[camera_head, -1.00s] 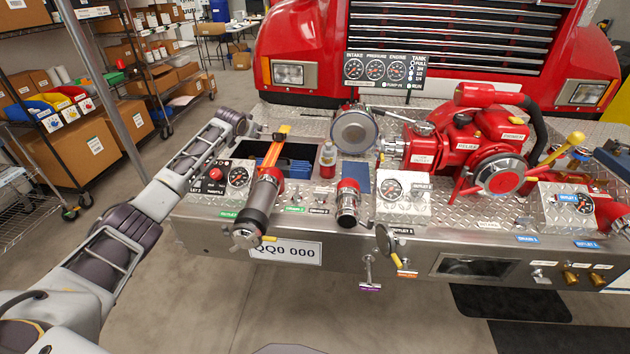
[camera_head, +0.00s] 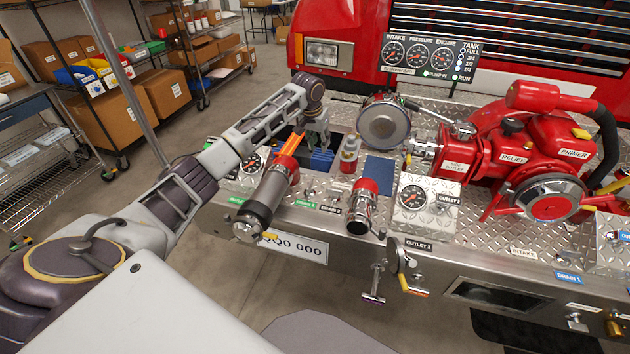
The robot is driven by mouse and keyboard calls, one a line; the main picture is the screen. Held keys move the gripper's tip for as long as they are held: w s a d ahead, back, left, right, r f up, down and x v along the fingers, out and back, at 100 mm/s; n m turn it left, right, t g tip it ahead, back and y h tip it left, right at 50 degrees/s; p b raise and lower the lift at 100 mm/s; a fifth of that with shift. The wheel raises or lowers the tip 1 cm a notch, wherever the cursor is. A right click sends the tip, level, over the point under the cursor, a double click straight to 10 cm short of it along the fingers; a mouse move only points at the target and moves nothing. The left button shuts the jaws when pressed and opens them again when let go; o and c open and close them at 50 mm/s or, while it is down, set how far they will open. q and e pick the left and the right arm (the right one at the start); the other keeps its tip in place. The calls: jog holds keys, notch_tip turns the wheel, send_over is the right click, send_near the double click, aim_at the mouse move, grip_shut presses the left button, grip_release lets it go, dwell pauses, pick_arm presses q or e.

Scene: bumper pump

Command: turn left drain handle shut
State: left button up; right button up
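My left arm reaches in from the left. Its gripper (camera_head: 317,134) points down over the open recess in the bumper deck, behind the capped cylinder (camera_head: 267,203). The fingers are small and dark there, and their opening is unclear. A small yellow lever (camera_head: 269,237) shows at the cylinder's lower front end. A yellow-tipped lever (camera_head: 402,280) and a T-shaped pull with a purple tag (camera_head: 374,298) are on the bumper front, further right. I cannot tell for sure which one is the left drain handle. The gripper is apart from all of them. My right gripper is out of view.
A red-capped outlet (camera_head: 362,205), a small bottle (camera_head: 350,154) and a round metal cap (camera_head: 384,124) crowd the deck. The red pump (camera_head: 535,160) stands at the right. Shelves with boxes (camera_head: 103,106) are at the left. Open floor lies before the bumper.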

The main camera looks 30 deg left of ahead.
aim_at(309, 184)
pick_arm(q)
jog(key=s+n+g, duration=0.1)
jog(key=s+g, duration=0.2)
jog(key=s, duration=0.3)
jog(key=shift+f+n, duration=0.4)
jog(key=shift+a, duration=0.1)
jog(key=shift+f, duration=6.85)
grip_shut()
